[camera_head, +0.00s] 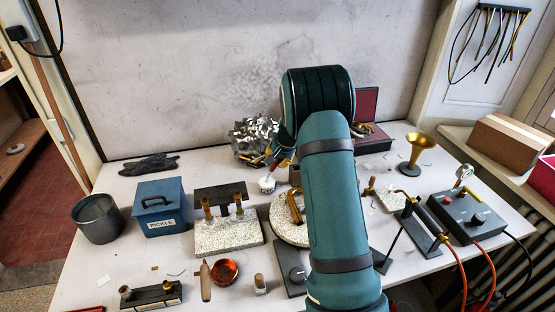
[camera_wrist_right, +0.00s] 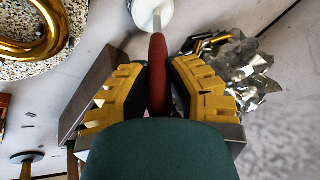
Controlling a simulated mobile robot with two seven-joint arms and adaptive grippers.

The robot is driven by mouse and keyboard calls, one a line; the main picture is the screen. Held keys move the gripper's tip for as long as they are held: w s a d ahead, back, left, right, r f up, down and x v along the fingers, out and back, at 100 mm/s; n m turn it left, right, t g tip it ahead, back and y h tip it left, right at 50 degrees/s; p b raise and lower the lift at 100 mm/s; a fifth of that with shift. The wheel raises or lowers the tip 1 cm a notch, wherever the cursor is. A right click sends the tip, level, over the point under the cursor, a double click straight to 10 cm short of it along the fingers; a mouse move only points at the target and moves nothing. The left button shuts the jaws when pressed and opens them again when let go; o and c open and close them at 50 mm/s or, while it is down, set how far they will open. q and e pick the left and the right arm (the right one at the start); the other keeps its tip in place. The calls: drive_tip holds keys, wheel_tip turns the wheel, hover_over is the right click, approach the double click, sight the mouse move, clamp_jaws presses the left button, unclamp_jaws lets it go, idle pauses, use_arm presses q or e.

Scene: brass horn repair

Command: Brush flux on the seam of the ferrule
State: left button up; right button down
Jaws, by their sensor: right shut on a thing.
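My right gripper (camera_head: 278,160) is shut on the red handle of a brush (camera_wrist_right: 158,70), which lies between its yellow-padded fingers (camera_wrist_right: 158,88). The brush's pale lower end points into a small white jar (camera_head: 267,185), also in the wrist view (camera_wrist_right: 155,12); the bristles are hidden. A speckled block (camera_head: 228,238) left of the jar bears small upright brass pieces (camera_head: 207,210) before a dark plate. I cannot tell whether one is the ferrule, and no seam is readable. My left gripper is not in view.
Crumpled foil (camera_head: 252,135) lies close behind the jar. A round speckled board with a curved brass tube (camera_head: 295,207) is in front, partly behind my arm. A blue pickle box (camera_head: 160,207) and grey pot (camera_head: 97,218) stand left. A brass horn bell (camera_head: 420,142) and control box (camera_head: 467,215) stand right.

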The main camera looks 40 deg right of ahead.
drive_tip(key=shift+a, duration=0.1)
drive_tip(key=shift+r+p, duration=2.75)
drive_tip(key=shift+r, duration=0.7)
